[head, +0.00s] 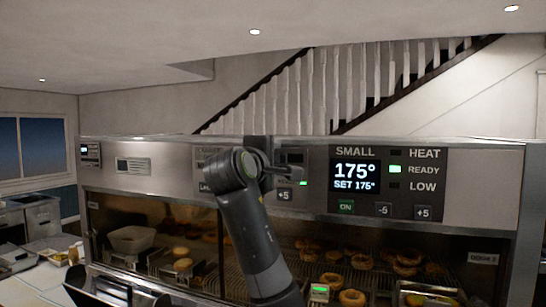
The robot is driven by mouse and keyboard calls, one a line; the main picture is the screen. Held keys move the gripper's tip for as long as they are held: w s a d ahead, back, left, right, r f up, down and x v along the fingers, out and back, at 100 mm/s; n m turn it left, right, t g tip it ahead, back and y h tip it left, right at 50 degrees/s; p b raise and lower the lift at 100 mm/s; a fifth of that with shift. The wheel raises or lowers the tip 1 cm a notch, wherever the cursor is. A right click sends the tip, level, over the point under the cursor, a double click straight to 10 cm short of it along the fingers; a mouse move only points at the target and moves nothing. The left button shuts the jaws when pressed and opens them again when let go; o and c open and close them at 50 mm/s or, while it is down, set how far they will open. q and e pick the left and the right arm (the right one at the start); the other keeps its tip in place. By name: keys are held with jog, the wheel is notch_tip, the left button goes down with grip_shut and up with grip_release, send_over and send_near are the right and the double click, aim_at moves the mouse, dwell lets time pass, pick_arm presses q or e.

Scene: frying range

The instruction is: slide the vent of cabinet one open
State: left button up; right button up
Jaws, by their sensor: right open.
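The heated cabinet (505,195) spans the view, with a steel front panel above its glass. A small pale slotted plate (132,165), which looks like a vent, sits on the panel at the left; I cannot tell how far its slide stands. My right arm rises from the bottom middle. My right gripper (288,172) is open and empty in front of the panel, well to the right of the slotted plate, and hides part of a control display. Whether it touches the panel is unclear. My left gripper is not in view.
A large display (355,177) reads 175° with a green READY light, right of my gripper. A small display (90,154) is at the panel's left end. Ring-shaped food (352,298) and a pale container (131,239) are behind the glass. The panel's left front is clear.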

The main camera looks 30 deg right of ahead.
aim_at(295, 159)
jog(key=shift+a, duration=0.1)
jog(key=shift+c, duration=0.6)
grip_shut()
jog(key=shift+s, duration=0.1)
jog(key=s+d+b, duration=0.1)
jog(key=s+d, duration=0.2)
jog(key=shift+b, duration=0.4)
jog(key=shift+a, duration=0.1)
